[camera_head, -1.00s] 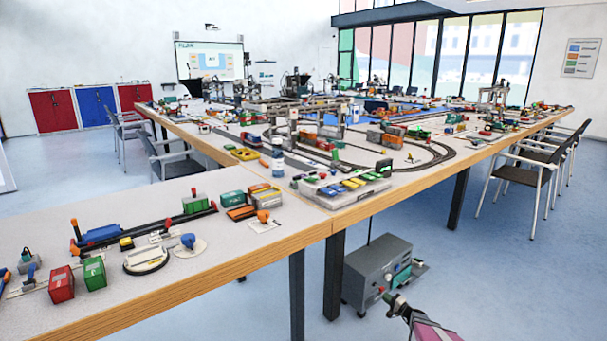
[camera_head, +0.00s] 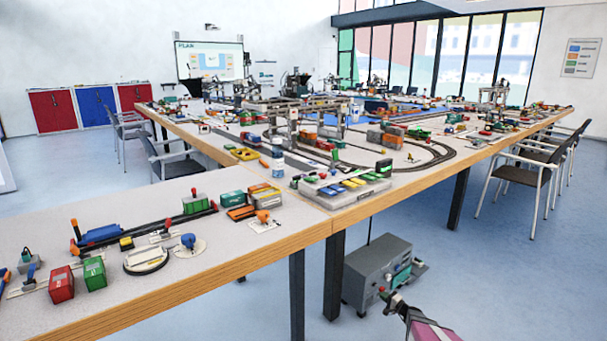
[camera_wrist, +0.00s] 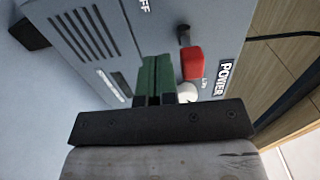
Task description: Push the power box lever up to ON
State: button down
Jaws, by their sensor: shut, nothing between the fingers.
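The power box (camera_head: 372,270) is a grey box on the floor beneath the table's front edge. In the wrist view, its grey panel (camera_wrist: 95,12) fills much of the picture, with a POWER label and part of an OFF label. The lever (camera_wrist: 192,63) has a red handle and a black part at its upper end. My gripper (camera_wrist: 157,66) has its green fingers shut together, with nothing between them, just left of the red handle. I cannot tell whether they touch it. In the head view my gripper (camera_head: 389,297) is at the box's lower right front.
A white round part (camera_wrist: 187,92) on the panel is partly hidden by my gripper. The wooden-edged table (camera_head: 215,272) stands over the box, with dark legs (camera_head: 334,275) beside it. A dark cable runs up from the box.

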jog(key=shift+w+a+r, duration=0.1)
jog(key=shift+r, duration=0.1)
dwell(0.4)
jog(key=shift+r, duration=1.2)
jog(key=shift+f, duration=0.25)
jog(key=shift+f, duration=0.4)
jog(key=v, duration=0.7)
